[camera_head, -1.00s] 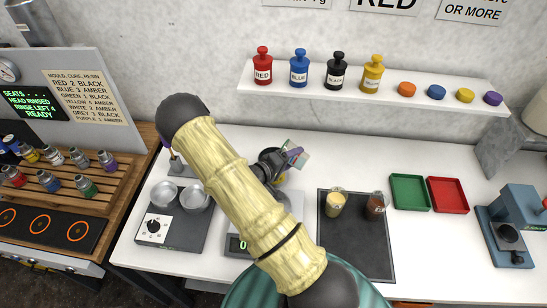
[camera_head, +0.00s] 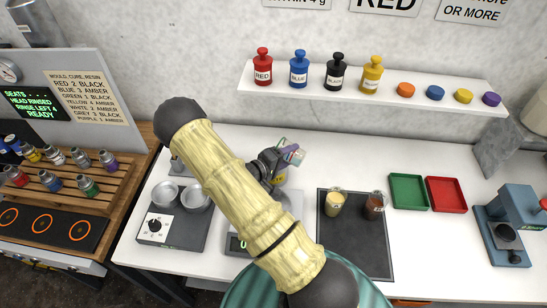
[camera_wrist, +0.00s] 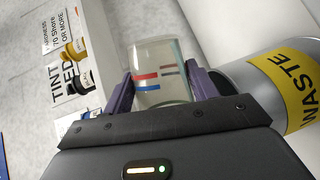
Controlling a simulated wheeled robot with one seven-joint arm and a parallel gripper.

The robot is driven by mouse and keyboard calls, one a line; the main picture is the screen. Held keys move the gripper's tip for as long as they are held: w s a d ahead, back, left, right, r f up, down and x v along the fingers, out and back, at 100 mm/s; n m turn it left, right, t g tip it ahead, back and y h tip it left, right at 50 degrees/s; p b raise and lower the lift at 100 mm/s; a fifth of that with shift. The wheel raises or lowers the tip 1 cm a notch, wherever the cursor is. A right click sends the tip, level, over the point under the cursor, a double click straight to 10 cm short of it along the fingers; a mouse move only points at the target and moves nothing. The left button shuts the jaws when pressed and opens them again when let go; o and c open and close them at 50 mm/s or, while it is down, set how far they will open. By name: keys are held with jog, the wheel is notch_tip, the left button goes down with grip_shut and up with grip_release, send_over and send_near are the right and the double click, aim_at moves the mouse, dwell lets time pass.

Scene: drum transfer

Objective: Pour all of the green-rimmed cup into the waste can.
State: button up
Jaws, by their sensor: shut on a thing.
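My gripper (camera_wrist: 160,88) is shut on a clear cup (camera_wrist: 160,60) with red and blue bands and a faint greenish rim. The wall signs lie sideways in the wrist view, so the cup appears tipped well over. How much it holds, and whether anything is flowing, I cannot tell. The grey waste can (camera_wrist: 240,77), with a yellow WASTE label, is close to the right of the cup in the wrist view. In the head view my gripper (camera_head: 290,155) and the cup (camera_head: 297,155) show just past my arm, which hides most of the can.
A dark mat (camera_head: 355,250) holds two cups, one cream (camera_head: 334,203) and one dark brown (camera_head: 375,204). Green (camera_head: 410,206) and red (camera_head: 447,208) trays lie to the right. A shelf (camera_head: 420,103) with bottles runs behind. A two-pan device (camera_head: 172,230) stands left.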

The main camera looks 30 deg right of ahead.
jog(key=shift+w+a+r, duration=0.1)
jog(key=shift+r, duration=0.05)
dwell(0.3)
jog(key=shift+f, duration=0.35)
jog(key=shift+s+d+f+m+y+b, duration=0.25)
jog(key=shift+s+d+m+b, duration=0.1)
jog(key=shift+s+b, duration=0.25)
jog(key=shift+s+d+f+m+y+b, duration=0.15)
jog(key=shift+s+d+f+m+b, duration=0.15)
jog(key=shift+b, duration=0.35)
jog(key=shift+s+r+m+t+p, duration=0.1)
jog(key=shift+r+m+t+p, duration=0.2)
jog(key=shift+r+m+p, duration=0.2)
jog(key=shift+r+m+y, duration=0.15)
jog(key=shift+m+y, duration=0.1)
jog(key=shift+y, duration=0.05)
